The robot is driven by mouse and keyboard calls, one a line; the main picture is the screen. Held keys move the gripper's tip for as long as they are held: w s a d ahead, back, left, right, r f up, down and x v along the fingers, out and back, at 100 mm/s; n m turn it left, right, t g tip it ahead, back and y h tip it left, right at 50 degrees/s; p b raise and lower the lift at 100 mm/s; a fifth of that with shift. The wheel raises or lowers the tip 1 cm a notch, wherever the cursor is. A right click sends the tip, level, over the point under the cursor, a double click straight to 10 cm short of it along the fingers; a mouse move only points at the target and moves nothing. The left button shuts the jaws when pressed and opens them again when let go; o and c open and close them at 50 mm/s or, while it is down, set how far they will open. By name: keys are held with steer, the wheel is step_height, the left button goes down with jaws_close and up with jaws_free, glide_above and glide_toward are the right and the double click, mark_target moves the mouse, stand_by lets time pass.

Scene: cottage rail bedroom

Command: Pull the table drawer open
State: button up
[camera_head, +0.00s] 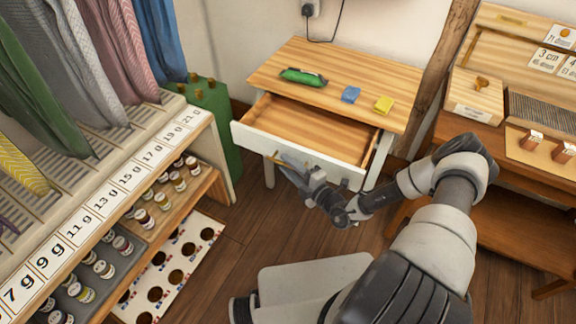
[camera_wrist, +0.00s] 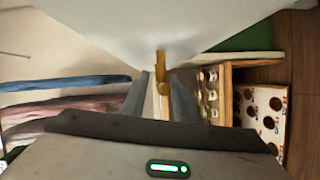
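The small wooden table (camera_head: 335,68) stands against the wall. Its drawer (camera_head: 315,132) is pulled out, with a bare, empty-looking wooden inside and a white front (camera_head: 250,139). My gripper (camera_head: 283,161) is at the drawer front, left of its middle. In the wrist view a brass handle (camera_wrist: 160,60) sticks out from the white front. The two grey fingers of my gripper (camera_wrist: 160,78) stand on either side of it, with a narrow gap showing between them. The fingers look parted, and I see no clear contact with the handle.
A green packet (camera_head: 303,77), a blue sponge (camera_head: 351,94) and a yellow sponge (camera_head: 383,104) lie on the tabletop. A shelf rack with small jars (camera_head: 150,190) stands at left. A wooden desk (camera_head: 520,215) stands at right. Wooden floor lies between.

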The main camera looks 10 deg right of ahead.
steer(key=v, duration=1.7)
steer(key=shift+s+p, duration=0.15)
steer(key=shift+p, duration=0.3)
steer(key=shift+r, duration=0.15)
